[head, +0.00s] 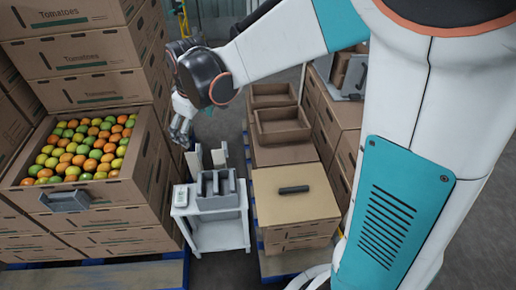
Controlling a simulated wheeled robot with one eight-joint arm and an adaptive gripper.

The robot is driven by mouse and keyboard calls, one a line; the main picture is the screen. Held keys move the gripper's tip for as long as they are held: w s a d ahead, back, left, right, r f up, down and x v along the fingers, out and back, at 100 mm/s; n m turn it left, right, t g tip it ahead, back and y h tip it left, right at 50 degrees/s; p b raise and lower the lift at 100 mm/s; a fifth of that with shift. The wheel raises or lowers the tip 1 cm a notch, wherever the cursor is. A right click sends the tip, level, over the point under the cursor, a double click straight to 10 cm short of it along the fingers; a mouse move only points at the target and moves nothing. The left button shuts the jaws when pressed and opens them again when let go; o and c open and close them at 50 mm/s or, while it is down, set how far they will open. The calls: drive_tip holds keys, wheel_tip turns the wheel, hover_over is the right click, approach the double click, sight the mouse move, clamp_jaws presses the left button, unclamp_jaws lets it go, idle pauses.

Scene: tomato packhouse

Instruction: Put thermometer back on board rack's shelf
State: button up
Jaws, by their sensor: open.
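A small white device with a greyish display, apparently the thermometer (180,195), lies on the left part of the top of a small white stand (221,237). Beside it on the stand is a grey slotted rack (217,190), with pale upright boards (219,156) at its back. My gripper (180,132) is up and behind the stand, beside the carton stack. It is open and apart from the device and the rack. Its fingertips are small in the view, and nothing shows between them.
An open carton of tomatoes (84,150) stands at left, with a grey bracket (65,200) on its front. Tall closed cartons (85,50) rise behind it. Right of the stand is a closed carton (293,207) with a dark bar (293,189) on top. Empty trays (282,125) lie behind.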

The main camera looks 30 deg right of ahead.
drive_tip(key=s+d+r+m+t, duration=0.1)
drive_tip(key=s+d+r+m, duration=0.1)
drive_tip(key=s, duration=0.5)
drive_tip(key=s+d+r+m+t, duration=0.1)
drive_tip(key=s+d+r+m, duration=0.1)
drive_tip(key=s, duration=0.6)
drive_tip(key=s+d+r+m+t, duration=0.2)
drive_tip(key=s+d+m, duration=0.1)
drive_tip(key=s+d, duration=0.2)
drive_tip(key=shift+s+r+m+h, duration=0.3)
drive_tip(key=shift+s+r, duration=0.05)
drive_tip(key=shift+s, duration=0.8)
